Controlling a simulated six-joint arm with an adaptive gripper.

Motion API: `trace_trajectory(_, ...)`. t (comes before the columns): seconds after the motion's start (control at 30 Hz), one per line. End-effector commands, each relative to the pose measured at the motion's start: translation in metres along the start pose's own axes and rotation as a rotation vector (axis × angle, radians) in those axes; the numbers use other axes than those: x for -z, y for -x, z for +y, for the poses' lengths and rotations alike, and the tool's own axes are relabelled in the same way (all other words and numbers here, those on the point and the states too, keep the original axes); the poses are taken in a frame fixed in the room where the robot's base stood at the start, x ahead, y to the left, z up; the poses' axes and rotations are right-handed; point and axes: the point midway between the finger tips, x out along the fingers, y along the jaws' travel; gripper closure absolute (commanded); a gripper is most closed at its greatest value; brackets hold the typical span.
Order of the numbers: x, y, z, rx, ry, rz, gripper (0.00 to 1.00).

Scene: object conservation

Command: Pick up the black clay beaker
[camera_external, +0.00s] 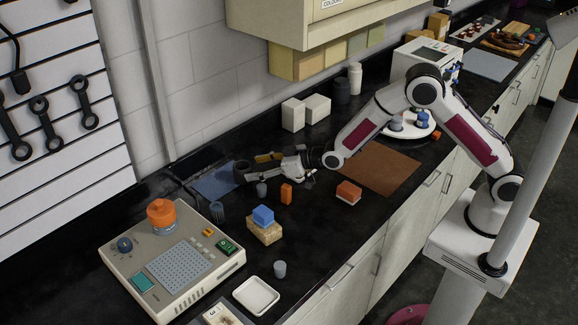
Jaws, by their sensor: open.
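A dark, nearly black beaker (241,172) stands at the far left end of my gripper, on or beside the blue mat. I take it for the black clay beaker. My gripper (258,168) is open and reaches in low from the right, with its fingertips close to the beaker. I cannot tell whether they touch it or lie around it. A yellowish piece shows at the upper finger; I cannot tell whether it is part of the gripper or lies behind it.
Small grey cups (261,190) and an orange block (286,193) stand just in front of my gripper. A blue sponge-like block (263,215) sits on a tan one. The blue mat (215,183) lies at the wall. A grey machine (160,285) fills the front left. A brown mat (385,165) lies right.

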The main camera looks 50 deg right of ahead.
Motion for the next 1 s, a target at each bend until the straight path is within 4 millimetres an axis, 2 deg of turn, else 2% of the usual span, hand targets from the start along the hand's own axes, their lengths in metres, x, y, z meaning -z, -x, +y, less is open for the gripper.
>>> trace_trajectory(0.17, -0.001, -0.009, 0.0, 0.0, 0.0, -0.001, 0.39)
trace_trajectory(0.67, -0.001, -0.012, 0.001, 0.0, 0.0, -0.001, 0.39)
trace_trajectory(1.0, -0.002, -0.038, 0.003, -0.001, 0.0, -0.001, 0.39)
